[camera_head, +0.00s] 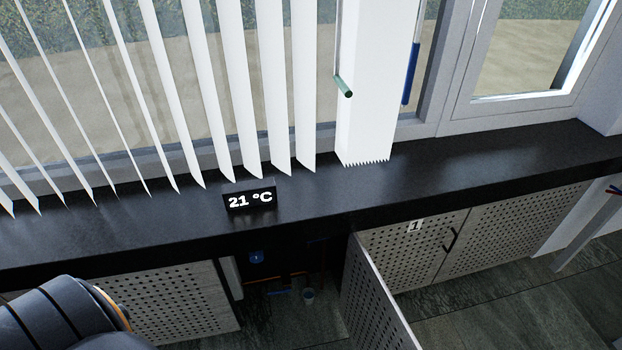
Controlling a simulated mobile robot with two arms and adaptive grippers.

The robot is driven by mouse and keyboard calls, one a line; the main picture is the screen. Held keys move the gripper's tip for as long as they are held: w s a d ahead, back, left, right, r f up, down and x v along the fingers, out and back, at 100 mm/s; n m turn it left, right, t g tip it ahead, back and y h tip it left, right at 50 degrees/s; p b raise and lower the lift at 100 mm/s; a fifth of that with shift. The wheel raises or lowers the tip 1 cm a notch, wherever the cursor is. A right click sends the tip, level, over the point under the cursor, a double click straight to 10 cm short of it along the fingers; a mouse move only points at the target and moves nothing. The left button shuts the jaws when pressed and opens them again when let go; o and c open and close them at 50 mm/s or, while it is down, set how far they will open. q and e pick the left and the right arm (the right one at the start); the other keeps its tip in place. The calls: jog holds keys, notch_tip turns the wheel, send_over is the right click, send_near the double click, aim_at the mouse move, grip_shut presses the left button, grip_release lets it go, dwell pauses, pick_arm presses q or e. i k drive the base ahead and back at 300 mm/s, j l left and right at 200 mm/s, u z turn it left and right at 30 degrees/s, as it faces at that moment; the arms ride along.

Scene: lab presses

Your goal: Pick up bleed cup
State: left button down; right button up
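A small pale blue-grey cup (308,295), which looks like the bleed cup, stands inside the open cabinet under the black sill. It is small and in shadow, so its details are hard to tell. Near it in the cabinet are a copper-coloured pipe and a round blue knob (257,257). A dark link of my arm shows at the lower left corner. Neither of my grippers is in view.
A perforated cabinet door (375,295) stands open, jutting out at the right of the opening. The black sill (330,197) runs above, carrying a display (250,200) reading 21 °C. White vertical blinds (225,90) hang behind. Closed perforated doors (510,230) are to the right.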

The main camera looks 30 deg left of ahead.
aim_at(308, 294)
jog(key=u, duration=1)
